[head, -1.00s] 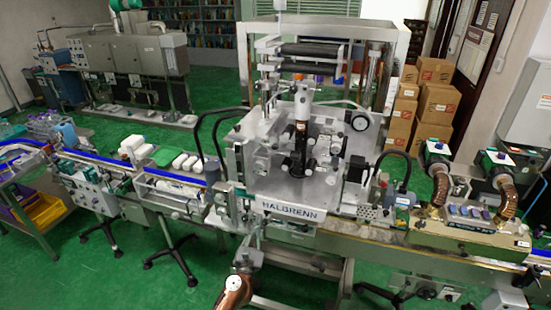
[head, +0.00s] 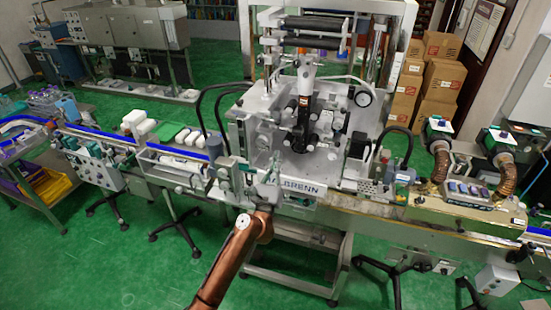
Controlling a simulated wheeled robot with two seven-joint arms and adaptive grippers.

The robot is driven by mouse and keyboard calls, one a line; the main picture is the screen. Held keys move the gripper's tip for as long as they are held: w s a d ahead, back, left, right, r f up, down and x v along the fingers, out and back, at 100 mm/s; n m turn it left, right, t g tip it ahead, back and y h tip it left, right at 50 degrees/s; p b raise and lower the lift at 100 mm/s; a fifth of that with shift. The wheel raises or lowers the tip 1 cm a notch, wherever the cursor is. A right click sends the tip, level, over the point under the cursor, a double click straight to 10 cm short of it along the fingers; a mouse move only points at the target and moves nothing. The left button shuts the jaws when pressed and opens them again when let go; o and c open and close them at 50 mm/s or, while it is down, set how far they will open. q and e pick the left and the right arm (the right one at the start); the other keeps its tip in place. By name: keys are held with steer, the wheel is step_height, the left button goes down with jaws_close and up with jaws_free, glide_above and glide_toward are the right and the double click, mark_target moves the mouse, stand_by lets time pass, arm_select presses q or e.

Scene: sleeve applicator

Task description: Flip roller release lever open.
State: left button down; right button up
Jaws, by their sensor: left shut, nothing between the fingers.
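The sleeve applicator (head: 285,172) stands in the middle of the head view, with a grey faceplate, black rollers (head: 312,24) at the top and a white upright cylinder (head: 306,75) in front. Small knobs, rollers and black parts crowd the faceplate. I cannot pick out the roller release lever for certain among them. My left gripper (head: 268,180) is shut and empty at the lower left front of the applicator. It covers the first letters of the HALBRENN nameplate (head: 302,191). I cannot tell whether it touches the machine. My right gripper is not in view.
A conveyor with a blue belt (head: 95,137) and white bottles (head: 134,119) runs in from the left. Black hoses (head: 200,105) arch beside the faceplate. A unit with copper hoses (head: 440,165) stands at the right. Green floor (head: 130,265) is open at the front left.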

mark_target(271, 120)
arm_select(q)
steer(key=w+r+p, duration=0.2)
steer(key=w+r, duration=0.3)
steer(key=r, duration=0.1)
steer(key=shift+w+d+r, duration=0.25)
steer(key=shift+a, duration=0.1)
steer(key=shift+r+n+y+p, duration=0.25)
steer(key=shift+n+y+p, duration=0.15)
steer(key=shift+n+p, duration=0.2)
steer(key=shift+r, duration=0.1)
